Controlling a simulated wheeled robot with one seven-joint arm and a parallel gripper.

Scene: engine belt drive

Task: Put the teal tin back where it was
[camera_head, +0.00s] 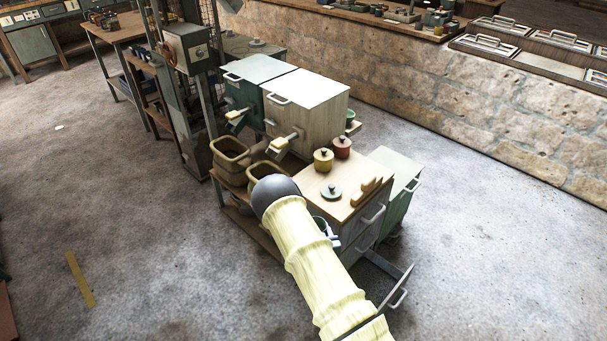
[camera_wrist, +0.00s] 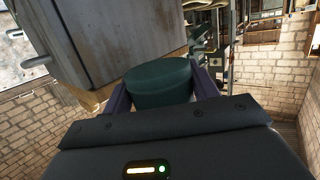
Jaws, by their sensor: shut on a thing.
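In the wrist view the teal tin (camera_wrist: 160,84) is a dark teal cylinder. It sits between the two purple-grey fingers of my gripper (camera_wrist: 163,90), which is shut on it. A big grey wooden cabinet side stands close by in that view. In the head view my pale yellow arm hides most of my gripper and the tin, beside the front of the wooden cabinet (camera_head: 345,215). A teal lid with a dark knob (camera_head: 331,193) lies on that cabinet's top.
A yellow tin (camera_head: 323,160) and a red tin (camera_head: 342,147) stand at the cabinet top's back edge. A wooden piece (camera_head: 368,191) lies near its right side. Brown bins (camera_head: 231,152) stand on the left. A panel with a handle (camera_head: 397,290) juts out low in front.

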